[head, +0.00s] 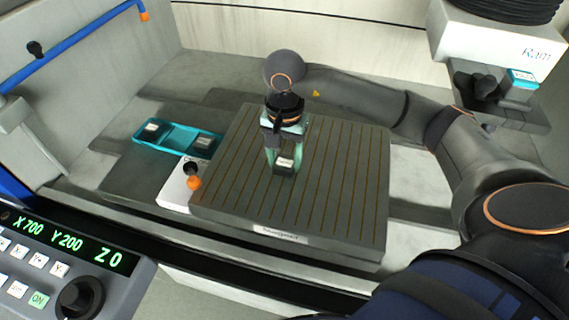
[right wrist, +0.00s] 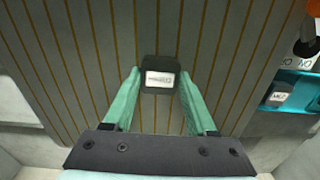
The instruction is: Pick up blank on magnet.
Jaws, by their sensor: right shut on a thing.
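The blank (head: 284,163) is a small dark block with a white label on its face. It is over the middle of the magnet (head: 345,195), a grey plate with thin brown stripes and a label on its front edge. My right gripper (head: 285,158) points down over the plate and is shut on the blank. In the right wrist view, its green fingers hold the blank (right wrist: 160,76) on opposite sides. I cannot tell whether the blank touches the plate or is slightly above it. My left gripper is not in view.
A teal tray (head: 177,139) holding labelled dark pieces lies left of the magnet. A box with an orange-tipped lever (head: 194,183) stands at the magnet's left edge. A control panel (head: 60,250) is at lower left, the ram (head: 500,45) at upper right. The plate's right side is clear.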

